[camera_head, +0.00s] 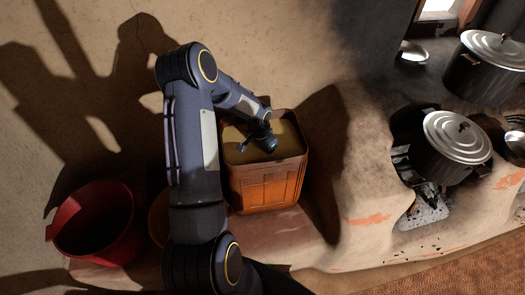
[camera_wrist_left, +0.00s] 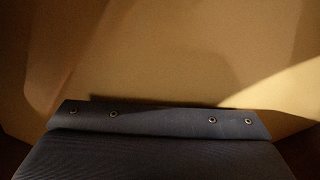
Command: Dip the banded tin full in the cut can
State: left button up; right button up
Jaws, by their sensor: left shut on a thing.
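The cut can (camera_head: 268,188) is a square, rusty orange tin with an open top, standing on the ledge in the middle of the head view. Its inside shows a yellowish tan. My left arm reaches over it from the left, and my left gripper (camera_head: 264,146) points down at the can's mouth, shut on the banded tin. The tin itself is hidden from both views, so its tilt and filling cannot be told. The left wrist view shows a blurred tan surface close up behind my dark gripper body. My right gripper is not in view.
A red bucket (camera_head: 98,222) stands left of the can, with an orange-brown vessel (camera_head: 160,218) partly hidden behind my arm. The mud hearth (camera_head: 365,185) rises to the right, bearing a lidded pot (camera_head: 455,140). Another lidded pot (camera_head: 485,68) and a metal dish (camera_head: 413,52) are farther back.

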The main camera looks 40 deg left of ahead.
pick_arm(q)
jog(key=shift+r, duration=0.2)
dwell(0.5)
notch_tip(320, 180, up, 23)
jog(key=p, duration=1.5)
jog(key=shift+p, duration=0.4)
dwell(1.6)
jog(key=shift+r, duration=0.15)
jog(key=shift+d, duration=0.1)
dwell(0.9)
